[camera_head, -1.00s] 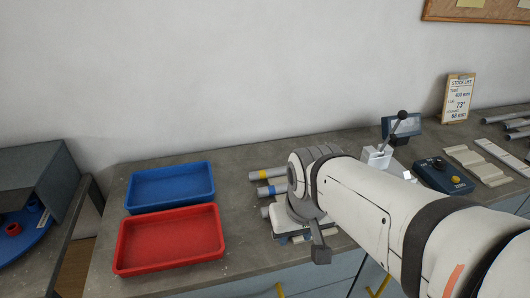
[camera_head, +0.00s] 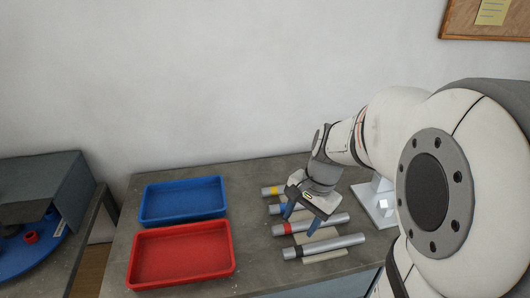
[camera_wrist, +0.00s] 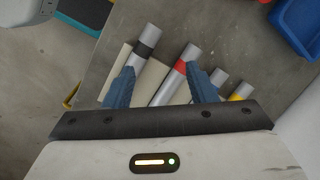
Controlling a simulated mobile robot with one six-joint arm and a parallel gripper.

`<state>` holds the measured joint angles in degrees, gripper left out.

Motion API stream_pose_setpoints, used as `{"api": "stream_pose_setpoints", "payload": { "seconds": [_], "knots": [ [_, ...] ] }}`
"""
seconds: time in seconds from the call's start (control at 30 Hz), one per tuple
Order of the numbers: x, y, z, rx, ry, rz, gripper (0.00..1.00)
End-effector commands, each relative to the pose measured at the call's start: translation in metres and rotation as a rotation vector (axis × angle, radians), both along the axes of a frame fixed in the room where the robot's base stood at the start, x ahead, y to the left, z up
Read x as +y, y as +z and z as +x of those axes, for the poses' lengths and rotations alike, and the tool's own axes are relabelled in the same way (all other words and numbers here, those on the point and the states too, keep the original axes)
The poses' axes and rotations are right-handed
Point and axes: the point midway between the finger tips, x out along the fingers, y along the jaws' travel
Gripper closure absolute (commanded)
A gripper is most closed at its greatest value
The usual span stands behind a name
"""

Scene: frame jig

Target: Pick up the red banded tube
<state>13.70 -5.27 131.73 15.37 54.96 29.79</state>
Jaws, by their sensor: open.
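The red banded tube (camera_head: 318,222) is a grey tube with a red band near its left end, lying in a row of tubes on the bench. My gripper (camera_head: 301,219) is open and points down over it. In the wrist view the red banded tube (camera_wrist: 179,69) runs between the two blue fingers of my gripper (camera_wrist: 161,68), nearer the right finger. I cannot tell how high the fingertips are above it. Part of the tube is hidden behind the gripper body.
A black banded tube (camera_head: 325,247) lies in front of the red one. A yellow banded tube (camera_head: 271,190) and another tube (camera_head: 275,209) lie behind. A blue tray (camera_head: 183,201) and a red tray (camera_head: 180,252) stand to the left.

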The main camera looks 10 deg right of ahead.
Motion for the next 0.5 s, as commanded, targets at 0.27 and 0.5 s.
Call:
{"api": "stream_pose_setpoints", "payload": {
  "seconds": [0.27, 0.5],
  "knots": [
    [-0.024, -0.015, 0.046, 0.203, -0.519, 0.158, 0.49],
    [-0.023, -0.032, 0.055, 0.243, -0.618, 0.188, 0.49]
  ]
}}
